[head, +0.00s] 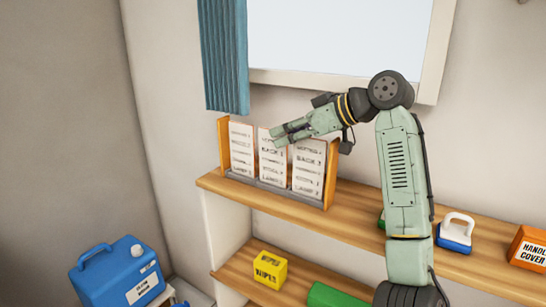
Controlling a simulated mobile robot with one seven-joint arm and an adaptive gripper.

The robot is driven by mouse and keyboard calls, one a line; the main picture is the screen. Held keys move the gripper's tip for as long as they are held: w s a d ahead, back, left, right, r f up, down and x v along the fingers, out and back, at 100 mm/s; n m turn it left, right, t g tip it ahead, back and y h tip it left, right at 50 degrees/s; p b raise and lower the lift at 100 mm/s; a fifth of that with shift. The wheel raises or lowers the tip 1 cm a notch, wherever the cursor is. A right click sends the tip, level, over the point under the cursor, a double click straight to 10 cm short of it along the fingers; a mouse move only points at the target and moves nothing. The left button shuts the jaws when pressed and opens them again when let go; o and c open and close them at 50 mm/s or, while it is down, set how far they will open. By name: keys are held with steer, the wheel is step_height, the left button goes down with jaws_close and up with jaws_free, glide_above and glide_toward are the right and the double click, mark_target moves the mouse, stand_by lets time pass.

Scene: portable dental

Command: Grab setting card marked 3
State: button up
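Three white printed setting cards stand side by side in a wooden-ended rack on the upper shelf: a left card (241,150), a middle card (272,166) and a right card (308,168). Their print is too small to tell surely which is marked 3. My gripper (276,136) points left in front of the upper part of the middle and right cards, hiding some of both. Its two fingers show apart, with nothing seen between them. I cannot tell whether it touches a card.
The rack (223,143) has raised wooden ends. A blue-and-white handled block (455,236) and an orange box (530,250) stand right on the upper shelf (345,220). A yellow box (270,270) and green box (335,296) are below. A blue jug (118,272) stands lower left.

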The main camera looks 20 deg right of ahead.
steer(key=shift+x, duration=1.1)
steer(key=shift+r, duration=0.1)
jaws_close()
